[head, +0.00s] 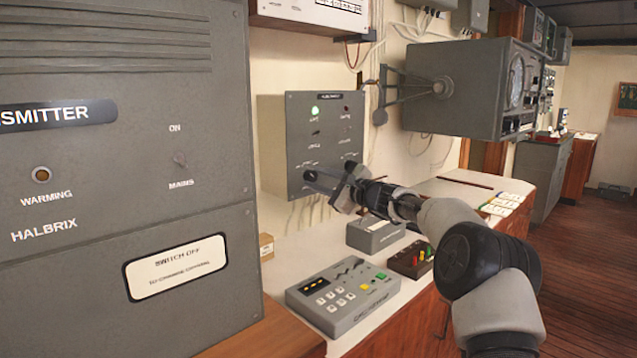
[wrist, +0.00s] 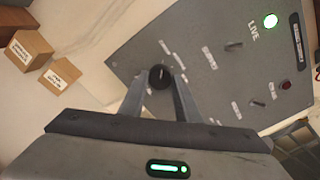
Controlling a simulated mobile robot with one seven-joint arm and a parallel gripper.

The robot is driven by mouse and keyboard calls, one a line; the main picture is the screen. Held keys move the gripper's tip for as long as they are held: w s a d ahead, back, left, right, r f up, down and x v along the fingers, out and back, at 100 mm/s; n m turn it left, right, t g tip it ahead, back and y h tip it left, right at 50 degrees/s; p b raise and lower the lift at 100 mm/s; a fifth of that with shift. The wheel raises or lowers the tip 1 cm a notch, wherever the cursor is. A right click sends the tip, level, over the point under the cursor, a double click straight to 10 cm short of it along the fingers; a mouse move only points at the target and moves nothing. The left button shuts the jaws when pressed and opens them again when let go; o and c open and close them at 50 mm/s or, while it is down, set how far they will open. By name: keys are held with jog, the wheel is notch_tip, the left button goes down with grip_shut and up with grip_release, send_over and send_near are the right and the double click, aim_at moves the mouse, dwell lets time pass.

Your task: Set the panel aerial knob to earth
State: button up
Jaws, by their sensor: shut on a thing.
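The grey wall panel (head: 325,120) has a lit green lamp (head: 315,110) at its upper left, marked LIVE in the wrist view. My gripper (head: 312,180) reaches the panel's lower left part. In the wrist view, my gripper (wrist: 161,88) is shut on a round black knob (wrist: 160,73), one finger on each side. Pale labels sit around this knob, too blurred to read, so I cannot tell which setting it points to.
Two toggle switches (wrist: 233,45) and a dark red lamp (wrist: 286,85) sit elsewhere on the panel. Below, the counter holds a keypad console (head: 342,297), a grey box (head: 375,235) and small cartons (wrist: 29,46). A large transmitter cabinet (head: 120,180) stands close on the left.

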jog(key=o, duration=1.1)
jog(key=v, duration=1.7)
jog(key=shift+s+d+r+b, duration=0.1)
jog(key=shift+s+d+b, duration=0.1)
jog(key=shift+b, duration=0.15)
jog(key=shift+d, duration=0.1)
